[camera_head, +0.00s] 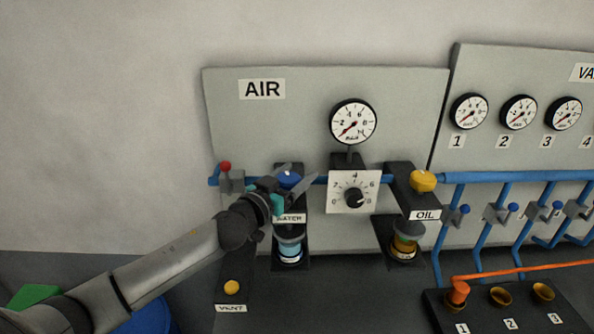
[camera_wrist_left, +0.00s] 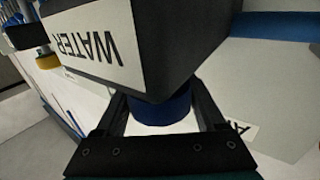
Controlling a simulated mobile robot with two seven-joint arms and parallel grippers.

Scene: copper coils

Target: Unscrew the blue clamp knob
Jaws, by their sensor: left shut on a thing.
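The blue knob (camera_head: 289,178) sits on the dark block labelled WATER (camera_head: 290,218), on the AIR panel. It also shows in the left wrist view (camera_wrist_left: 160,110), against the WATER block (camera_wrist_left: 150,45). My left gripper (camera_head: 286,181) is at the knob, and its two fingers are shut on the knob's sides, one on each side. The fingers partly hide the knob in the head view. My right gripper is not in view.
A red-topped valve (camera_head: 226,168) stands just left of my left gripper. The regulator dial (camera_head: 353,196) and yellow OIL knob (camera_head: 423,181) are to the right. A yellow VENT button (camera_head: 231,287) is below. The blue pipe (camera_head: 318,180) runs behind.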

